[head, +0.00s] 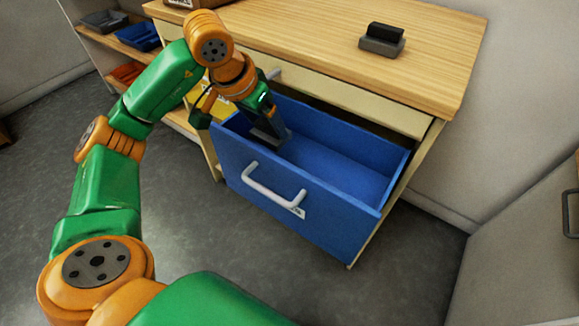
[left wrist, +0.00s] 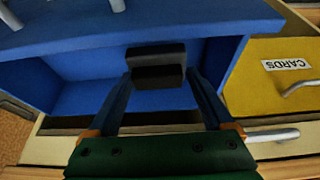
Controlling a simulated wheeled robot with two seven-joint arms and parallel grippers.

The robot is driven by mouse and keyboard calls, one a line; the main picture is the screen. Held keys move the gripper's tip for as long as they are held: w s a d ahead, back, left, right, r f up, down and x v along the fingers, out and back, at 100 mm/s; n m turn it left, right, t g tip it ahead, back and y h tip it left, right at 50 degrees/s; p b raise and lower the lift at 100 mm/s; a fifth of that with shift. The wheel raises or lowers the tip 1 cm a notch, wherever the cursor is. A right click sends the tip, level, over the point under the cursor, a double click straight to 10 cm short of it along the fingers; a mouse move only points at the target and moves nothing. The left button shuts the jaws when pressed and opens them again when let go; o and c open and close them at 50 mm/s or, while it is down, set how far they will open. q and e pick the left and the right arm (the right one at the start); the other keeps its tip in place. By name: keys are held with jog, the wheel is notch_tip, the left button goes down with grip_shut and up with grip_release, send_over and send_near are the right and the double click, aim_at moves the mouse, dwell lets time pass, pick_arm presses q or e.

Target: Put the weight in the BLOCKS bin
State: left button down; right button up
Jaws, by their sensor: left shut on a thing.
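A dark grey block-shaped weight (left wrist: 157,64) is between the fingertips of my left gripper (left wrist: 158,82) in the left wrist view. My left gripper is shut on it. The blue bin's inside also shows behind the weight in the left wrist view (left wrist: 85,98). The label on its front is too small to read. My right gripper is not in view.
A similar dark weight (head: 382,40) stands on the wooden cabinet top (head: 300,35). A yellow drawer labelled CARDS (left wrist: 270,85) is beside the blue one. A shelf with blue and orange trays (head: 138,37) is at the back left. The bin's right part looks empty.

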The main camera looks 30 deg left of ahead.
aim_at(267, 145)
pick_arm(q)
notch_tip(267, 145, down, 6)
jog(key=shift+f+b, duration=0.25)
jog(key=shift+b, duration=0.65)
jog(key=shift+f, duration=0.1)
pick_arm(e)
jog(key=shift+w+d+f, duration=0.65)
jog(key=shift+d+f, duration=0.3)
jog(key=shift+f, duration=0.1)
